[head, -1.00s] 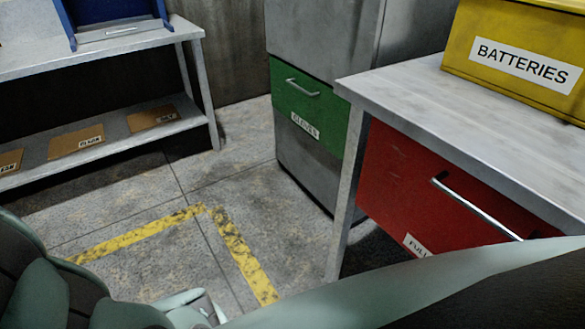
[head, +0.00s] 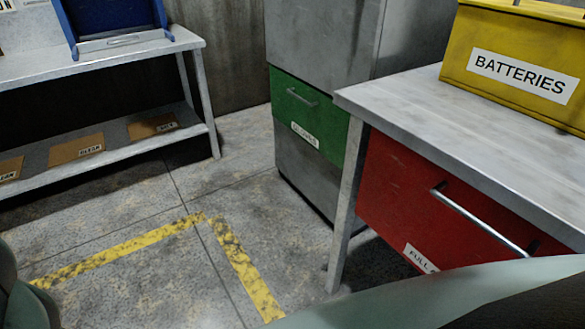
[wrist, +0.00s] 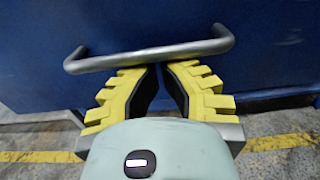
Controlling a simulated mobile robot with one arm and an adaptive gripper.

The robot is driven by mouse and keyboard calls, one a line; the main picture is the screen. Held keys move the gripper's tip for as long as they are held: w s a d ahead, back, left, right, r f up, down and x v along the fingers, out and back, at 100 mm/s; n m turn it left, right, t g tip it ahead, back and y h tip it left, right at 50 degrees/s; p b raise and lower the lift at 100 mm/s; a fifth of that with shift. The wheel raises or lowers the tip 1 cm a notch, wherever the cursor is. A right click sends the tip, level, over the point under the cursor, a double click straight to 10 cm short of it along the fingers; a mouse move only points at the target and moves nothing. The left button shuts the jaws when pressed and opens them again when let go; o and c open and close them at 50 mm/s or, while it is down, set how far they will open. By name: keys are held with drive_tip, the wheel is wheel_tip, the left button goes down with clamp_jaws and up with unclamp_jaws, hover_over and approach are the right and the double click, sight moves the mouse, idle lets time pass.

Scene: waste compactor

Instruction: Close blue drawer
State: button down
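In the wrist view a dark blue front (wrist: 250,50), seemingly the blue drawer, fills the upper part. A grey bar handle (wrist: 150,54) runs across it. My gripper (wrist: 160,68) has its yellow-padded fingers angled inward, with the tips almost together right at the handle's near side. Nothing shows between the tips, and I cannot tell whether they touch the bar. How far out the drawer stands is not visible. In the head view the drawer's front cannot be made out, and my gripper is out of sight.
A green drawer (head: 307,115) sits in a grey cabinet. A red drawer (head: 420,200) is under a grey table (head: 460,125) with a yellow batteries bin (head: 515,60). A blue tray-like object (head: 115,18) stands on the left bench (head: 100,65). Yellow-lined floor (head: 180,250) is open.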

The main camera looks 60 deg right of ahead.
drive_tip(key=shift+x, duration=1.15)
